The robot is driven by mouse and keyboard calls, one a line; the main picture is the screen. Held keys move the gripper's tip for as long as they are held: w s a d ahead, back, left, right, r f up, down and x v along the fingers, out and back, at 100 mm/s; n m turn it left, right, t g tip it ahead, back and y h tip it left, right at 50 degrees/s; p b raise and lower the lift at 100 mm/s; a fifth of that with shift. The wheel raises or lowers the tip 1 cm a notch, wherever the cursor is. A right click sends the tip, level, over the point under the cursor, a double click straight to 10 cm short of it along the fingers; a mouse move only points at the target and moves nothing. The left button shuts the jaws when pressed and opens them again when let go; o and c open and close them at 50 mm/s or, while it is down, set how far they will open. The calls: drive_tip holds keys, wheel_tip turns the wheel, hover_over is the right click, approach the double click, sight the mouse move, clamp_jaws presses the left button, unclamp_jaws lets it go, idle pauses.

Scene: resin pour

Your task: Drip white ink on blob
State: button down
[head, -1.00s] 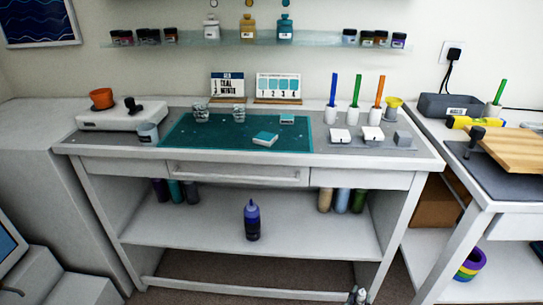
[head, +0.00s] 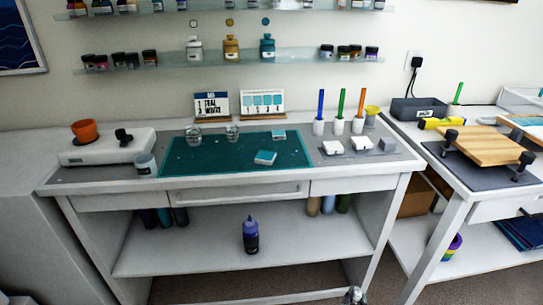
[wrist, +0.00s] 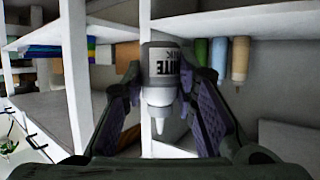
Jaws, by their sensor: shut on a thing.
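In the wrist view my gripper (wrist: 160,115) is shut on a white ink bottle (wrist: 160,65), with one finger on each side. The bottle has a grey and white label with large dark letters, and its pale nozzle points toward the bottom of the picture. In the head view a small part at the bottom edge may be my gripper, too cut off to be sure. The teal mat (head: 215,165) on the workbench holds two clear cups (head: 193,136) and two small teal-and-white blocks (head: 265,157). I cannot make out which thing is the blob.
A purple bottle (head: 250,236) stands on the bench's lower shelf. An orange cup (head: 84,131) sits on a white device (head: 108,150) at left. Upright colored sticks (head: 340,101) stand at right. A second table (head: 455,190) with a wooden board (head: 490,146) adjoins at right.

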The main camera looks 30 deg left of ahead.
wheel_tip(320, 180, up, 2)
drive_tip(key=shift+r+p, duration=0.1)
drive_tip(key=shift+p, duration=0.4)
drive_tip(key=shift+d+f+b, duration=0.1)
drive_tip(key=shift+f+b, duration=0.3)
drive_tip(key=shift+f, duration=0.1)
